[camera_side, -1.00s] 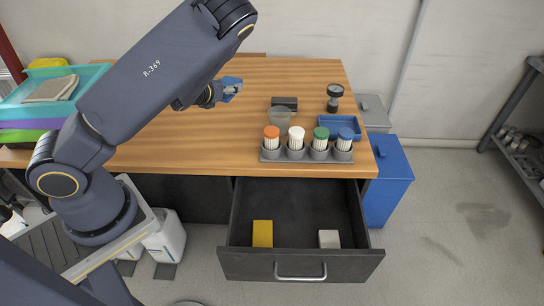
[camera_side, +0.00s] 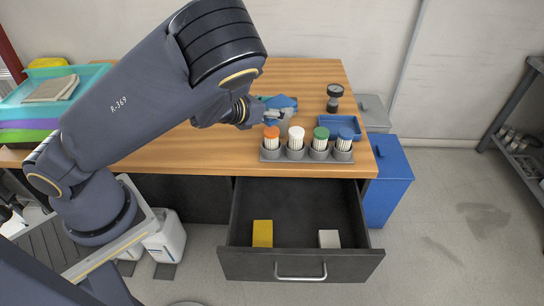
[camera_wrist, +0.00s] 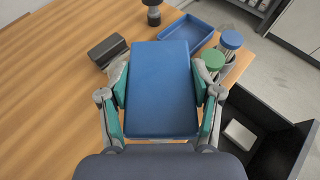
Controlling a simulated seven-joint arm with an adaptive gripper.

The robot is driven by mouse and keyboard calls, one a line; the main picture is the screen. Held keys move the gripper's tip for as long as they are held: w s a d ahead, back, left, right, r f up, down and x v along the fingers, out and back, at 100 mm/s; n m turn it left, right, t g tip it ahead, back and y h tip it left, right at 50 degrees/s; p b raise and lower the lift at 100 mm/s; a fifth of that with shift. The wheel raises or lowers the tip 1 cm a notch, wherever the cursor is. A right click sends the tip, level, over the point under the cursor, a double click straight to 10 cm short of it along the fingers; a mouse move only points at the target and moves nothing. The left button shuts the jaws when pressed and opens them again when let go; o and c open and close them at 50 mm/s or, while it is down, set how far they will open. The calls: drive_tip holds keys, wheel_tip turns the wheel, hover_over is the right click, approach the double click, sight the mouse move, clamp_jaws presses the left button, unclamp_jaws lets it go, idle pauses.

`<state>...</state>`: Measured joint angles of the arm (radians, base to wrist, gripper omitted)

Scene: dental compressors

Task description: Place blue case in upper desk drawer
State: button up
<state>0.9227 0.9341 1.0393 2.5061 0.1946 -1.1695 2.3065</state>
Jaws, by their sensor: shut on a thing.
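The blue case (camera_wrist: 161,88) is a flat blue box, gripped between the two fingers of my gripper (camera_wrist: 160,100) in the wrist view. In the side view my gripper (camera_side: 268,109) holds the blue case (camera_side: 281,101) above the desk, behind the row of capped containers. The upper desk drawer (camera_side: 297,205) is pulled open below the desk's front edge. In it lie a yellow block (camera_side: 262,233) at the left and a whitish block (camera_side: 329,238) at the right. The drawer also shows at the lower right of the wrist view (camera_wrist: 262,125).
A grey rack (camera_side: 308,155) with orange, white, green and blue capped containers stands along the desk's front edge. A blue tray (camera_side: 339,127) and a dark stand (camera_side: 333,98) are to the right. A dark box (camera_wrist: 108,51) shows in the wrist view. The drawer's middle is clear.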

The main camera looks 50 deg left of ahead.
idle(0.4)
drive_tip(key=shift+w+d+r+m+h, duration=0.15)
drive_tip(key=shift+d+m+h, duration=0.1)
drive_tip(key=shift+d, duration=0.15)
drive_tip(key=shift+w+d+r+m+h, duration=0.1)
drive_tip(key=shift+d+m+h, duration=0.05)
drive_tip(key=shift+d+h, duration=0.15)
drive_tip(key=shift+w+d, duration=0.2)
drive_tip(key=shift+w, duration=0.1)
drive_tip(key=s+a+f+n+y, duration=0.2)
drive_tip(key=s+a, duration=0.1)
drive_tip(key=a, duration=0.7)
drive_tip(key=s+a+f+n+g+y, duration=0.1)
drive_tip(key=s+a+f+y, duration=0.1)
drive_tip(key=a, duration=0.9)
drive_tip(key=s+a+f+n+y, duration=0.2)
drive_tip(key=s+a+f, duration=0.1)
drive_tip(key=a, duration=0.7)
drive_tip(key=f, duration=0.4)
drive_tip(key=a+f, duration=0.1)
drive_tip(key=f, duration=0.1)
drive_tip(key=shift+s+f, duration=0.2)
drive_tip(key=shift+f, duration=0.15)
drive_tip(key=shift+d+f, duration=0.1)
drive_tip(key=shift+f, duration=0.35)
drive_tip(key=shift+f, duration=0.1)
